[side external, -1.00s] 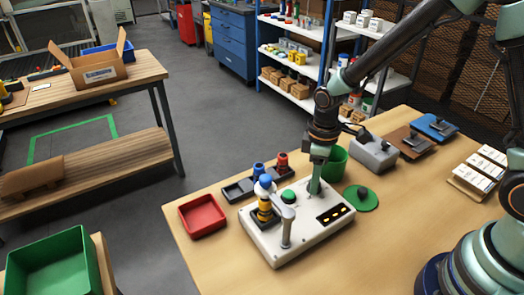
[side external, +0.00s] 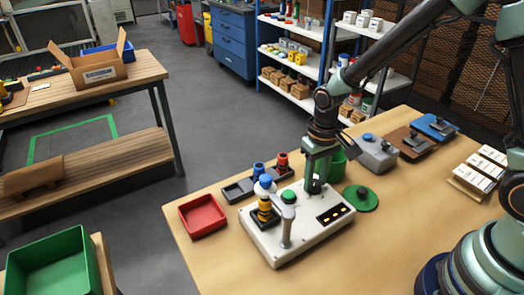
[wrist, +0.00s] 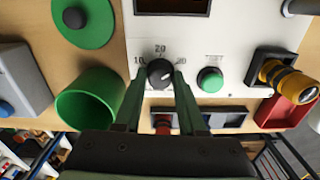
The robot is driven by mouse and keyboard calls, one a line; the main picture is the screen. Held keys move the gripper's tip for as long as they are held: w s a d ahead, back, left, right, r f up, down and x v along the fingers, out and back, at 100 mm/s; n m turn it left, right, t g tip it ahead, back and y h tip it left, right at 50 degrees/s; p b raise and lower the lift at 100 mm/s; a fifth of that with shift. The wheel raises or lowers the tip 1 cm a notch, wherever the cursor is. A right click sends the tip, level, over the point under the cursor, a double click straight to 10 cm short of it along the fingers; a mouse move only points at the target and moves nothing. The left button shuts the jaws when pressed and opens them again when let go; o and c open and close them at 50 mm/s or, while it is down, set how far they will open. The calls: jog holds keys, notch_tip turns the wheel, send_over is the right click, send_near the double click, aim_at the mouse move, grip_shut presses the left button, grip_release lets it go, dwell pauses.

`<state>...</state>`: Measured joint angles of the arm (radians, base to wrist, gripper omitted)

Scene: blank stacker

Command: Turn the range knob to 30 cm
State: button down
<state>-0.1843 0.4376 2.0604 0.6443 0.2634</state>
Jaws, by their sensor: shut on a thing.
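The range knob (wrist: 160,73) is a dark round knob on the panel of a white control box (side external: 262,238). In the wrist view, 10 is printed to its left, 20 above it and 30 to its right. A small white mark shows on the knob, but I cannot tell surely which number it points to. My gripper (wrist: 158,80) points down, with one green finger on each side of the knob, shut on it.
A green button (wrist: 210,79) sits beside the knob. A green cup (side external: 338,163) stands close behind my gripper. A red tray (side external: 202,215) lies left.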

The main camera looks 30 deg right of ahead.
aim_at(315, 182)
jog(key=shift+m, duration=0.4)
jog(key=shift+c, duration=2.4)
grip_release()
notch_tip(315, 182, up, 12)
jog(key=shift+r, duration=0.1)
jog(key=s+d+r+n+t, duration=0.1)
jog(key=s+d+r+t, duration=0.4)
jog(key=s+r, duration=0.3)
jog(key=shift+d+n+t, duration=0.3)
jog(key=shift+d+n, duration=0.1)
jog(key=shift+d, duration=0.5)
